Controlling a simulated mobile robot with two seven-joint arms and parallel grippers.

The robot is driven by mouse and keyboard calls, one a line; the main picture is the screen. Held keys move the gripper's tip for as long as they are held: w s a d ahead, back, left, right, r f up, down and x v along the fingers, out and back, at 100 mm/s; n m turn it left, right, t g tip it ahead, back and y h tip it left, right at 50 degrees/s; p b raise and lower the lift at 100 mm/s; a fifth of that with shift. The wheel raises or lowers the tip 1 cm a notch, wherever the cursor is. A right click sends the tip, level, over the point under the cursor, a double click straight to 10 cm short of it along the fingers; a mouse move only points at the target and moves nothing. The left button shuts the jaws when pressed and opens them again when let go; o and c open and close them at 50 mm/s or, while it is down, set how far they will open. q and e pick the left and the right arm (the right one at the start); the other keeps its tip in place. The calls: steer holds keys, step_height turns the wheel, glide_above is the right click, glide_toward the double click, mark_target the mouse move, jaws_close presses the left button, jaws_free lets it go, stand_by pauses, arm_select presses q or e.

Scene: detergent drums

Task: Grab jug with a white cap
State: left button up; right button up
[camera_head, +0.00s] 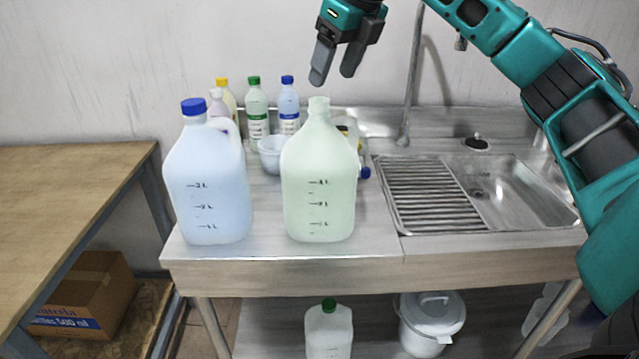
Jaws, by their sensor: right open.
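A large pale green jug (318,190) stands upright on the steel counter, near its front edge; its top (318,104) is whitish. A large pale blue jug (207,190) with a blue cap stands to its left. My right gripper (333,80) hangs open and empty above the pale green jug, its fingers pointing down, apart from the jug's top. The right arm comes in from the upper right. My left gripper is not in view.
Smaller bottles (257,112) with yellow, green and blue caps and a white bowl (271,154) stand behind the jugs. A sink (520,185) with a drainer and tap is at the right. A green-capped jug (329,330) and a white bucket (430,322) are below. A wooden table (60,190) is left.

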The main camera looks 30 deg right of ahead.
mark_target(320, 104)
steer(key=x, duration=0.8)
steer(key=shift+w+f, duration=0.1)
steer(key=shift+w, duration=0.35)
steer(key=shift+c, duration=0.5)
jaws_close()
